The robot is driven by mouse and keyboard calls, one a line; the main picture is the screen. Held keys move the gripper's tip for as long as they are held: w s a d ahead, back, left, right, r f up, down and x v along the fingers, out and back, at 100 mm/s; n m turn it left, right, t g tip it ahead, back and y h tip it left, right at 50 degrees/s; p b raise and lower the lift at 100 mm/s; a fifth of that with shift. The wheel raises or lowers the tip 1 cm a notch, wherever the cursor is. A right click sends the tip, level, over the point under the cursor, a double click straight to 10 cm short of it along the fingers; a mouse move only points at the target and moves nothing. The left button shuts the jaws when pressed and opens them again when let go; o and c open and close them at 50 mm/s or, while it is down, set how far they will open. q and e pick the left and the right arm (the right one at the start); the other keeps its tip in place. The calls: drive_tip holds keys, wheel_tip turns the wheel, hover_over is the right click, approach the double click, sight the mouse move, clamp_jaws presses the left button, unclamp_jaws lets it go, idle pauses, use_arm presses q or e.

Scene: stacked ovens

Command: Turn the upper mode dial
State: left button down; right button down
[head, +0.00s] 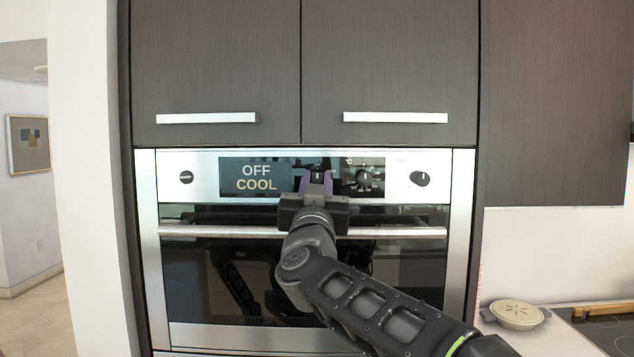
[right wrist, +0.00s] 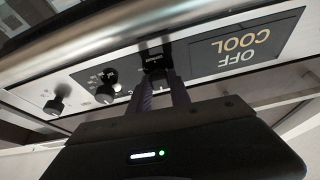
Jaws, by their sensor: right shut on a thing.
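The upper oven's control panel has a dark display (head: 255,177) reading "OFF COOL"; the display also shows in the right wrist view (right wrist: 247,45). A black dial (head: 317,174) sits just right of the display, and it shows between my fingers in the right wrist view (right wrist: 155,62). My right gripper (head: 316,183) is shut on this dial, with its two purple-grey fingers on either side, pointing at the panel. Much of the dial is hidden by the fingers. My left gripper is not in view.
Two other black dials (head: 363,178) (head: 420,178) sit to the right on the panel. A steel handle bar (head: 400,232) runs below, across the dark oven door. Cabinets with handles (head: 395,117) are above. A lidded round dish (head: 516,313) stands on the counter at right.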

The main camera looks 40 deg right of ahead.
drive_tip(key=m+g+h, duration=0.1)
drive_tip(key=m, duration=0.2)
drive_tip(key=m+g+h+p, duration=0.1)
drive_tip(key=m+g, duration=0.1)
drive_tip(key=m, duration=0.2)
drive_tip(key=shift+w+a+r+m, duration=0.1)
drive_tip(key=shift+a+m, duration=0.05)
drive_tip(key=shift+m, duration=0.15)
drive_tip(key=m+g, duration=0.1)
drive_tip(key=m, duration=0.2)
drive_tip(key=m+g+h+p, duration=0.1)
drive_tip(key=m+g, duration=0.1)
drive_tip(key=m, duration=0.2)
drive_tip(key=shift+m, duration=0.3)
drive_tip(key=c, duration=1.2)
unclamp_jaws()
